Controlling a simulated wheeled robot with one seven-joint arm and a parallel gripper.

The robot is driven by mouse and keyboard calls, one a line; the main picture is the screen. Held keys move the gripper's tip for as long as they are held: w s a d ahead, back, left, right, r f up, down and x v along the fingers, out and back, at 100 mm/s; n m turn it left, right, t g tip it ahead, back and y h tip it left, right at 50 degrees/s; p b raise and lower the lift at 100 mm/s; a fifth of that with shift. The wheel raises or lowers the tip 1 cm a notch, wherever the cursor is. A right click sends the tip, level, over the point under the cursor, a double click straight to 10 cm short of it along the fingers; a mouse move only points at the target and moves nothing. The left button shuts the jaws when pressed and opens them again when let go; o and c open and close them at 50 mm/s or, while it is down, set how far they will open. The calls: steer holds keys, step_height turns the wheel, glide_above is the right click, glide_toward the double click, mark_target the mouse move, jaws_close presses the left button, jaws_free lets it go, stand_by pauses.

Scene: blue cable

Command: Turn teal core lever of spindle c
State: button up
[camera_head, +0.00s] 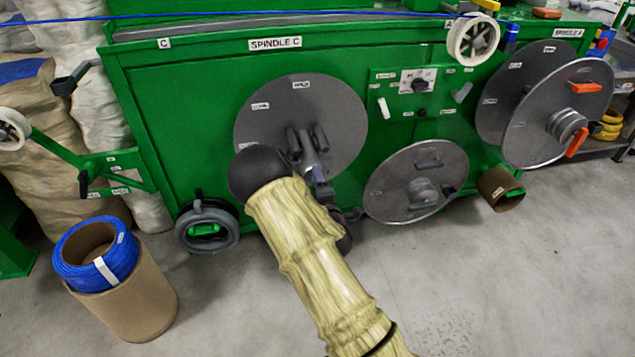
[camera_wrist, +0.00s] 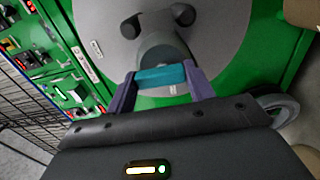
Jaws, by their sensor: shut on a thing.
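The teal core lever (camera_wrist: 161,76) shows in the wrist view at the hub of spindle C. My gripper (camera_wrist: 160,85) has one purple finger at each end of the lever and is shut on it. The lever lies roughly level across the wrist picture. Spindle C's grey disc (camera_head: 344,97) stands against the green cabinet, under the "SPINDLE C" label (camera_head: 275,43), in the head view. My gripper (camera_head: 318,178) reaches its hub there, and my arm hides the lever and the disc's lower part.
A loose grey disc (camera_head: 385,186) leans on the cabinet to the right, beside a brown cardboard core (camera_head: 499,190). A blue cable coil (camera_head: 75,266) sits on a cardboard tube (camera_head: 145,305) at left. A dark ring (camera_head: 187,240) stands by the cabinet's foot. Grey floor is clear in front.

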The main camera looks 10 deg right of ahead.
steer(key=shift+f, duration=0.1)
steer(key=o, duration=1)
steer(key=s+p, duration=0.8)
steer(key=s, duration=0.9)
steer(key=shift+s+p, duration=0.2)
steer(key=shift+p, duration=0.2)
